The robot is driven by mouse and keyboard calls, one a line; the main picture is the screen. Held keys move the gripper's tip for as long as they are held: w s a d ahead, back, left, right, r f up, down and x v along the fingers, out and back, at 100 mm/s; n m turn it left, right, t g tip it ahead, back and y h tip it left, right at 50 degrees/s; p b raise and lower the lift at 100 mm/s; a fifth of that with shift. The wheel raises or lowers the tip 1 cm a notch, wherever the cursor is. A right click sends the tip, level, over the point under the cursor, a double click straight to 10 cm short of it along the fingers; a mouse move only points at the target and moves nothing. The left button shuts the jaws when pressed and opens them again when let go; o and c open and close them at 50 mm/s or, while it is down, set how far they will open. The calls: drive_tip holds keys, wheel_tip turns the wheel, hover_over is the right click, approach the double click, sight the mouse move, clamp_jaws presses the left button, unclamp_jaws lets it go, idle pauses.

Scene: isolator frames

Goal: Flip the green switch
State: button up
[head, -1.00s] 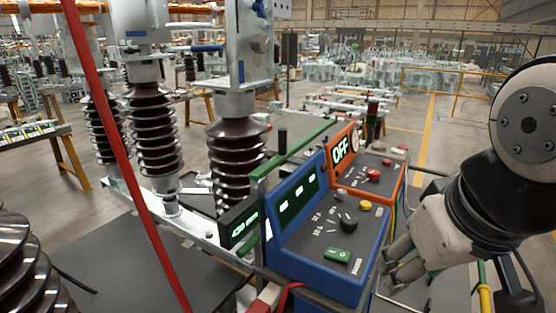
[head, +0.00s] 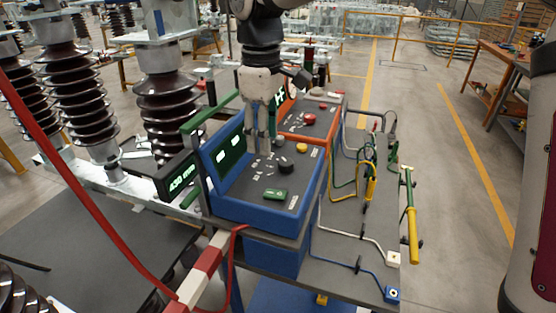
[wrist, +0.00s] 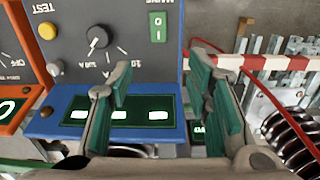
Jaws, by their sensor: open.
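The green switch (head: 276,195) is a small green rocker on the dark sloped face of the blue control box (head: 258,212). In the wrist view the green switch (wrist: 157,27) shows at the top, marked with I and O. My gripper (head: 262,138) hangs over the back part of the blue box, beyond the switch and near the display. In the wrist view my gripper (wrist: 160,72) is open and empty, with its green-padded fingers apart. The switch lies past the fingertips and is not touched. Which side of it is pressed is too small to tell.
A black knob (head: 286,166) and a yellow button (head: 302,148) sit near the switch. An orange box (head: 322,118) stands behind. Cables and a yellow-green rod (head: 411,225) are to the right. A red-white bar (head: 206,265) and tall brown insulators (head: 170,105) are at left.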

drive_tip(key=p, duration=0.1)
approach(267, 192)
wheel_tip(267, 192, down, 8)
drive_tip(key=shift+w+d+r, duration=0.1)
idle(0.5)
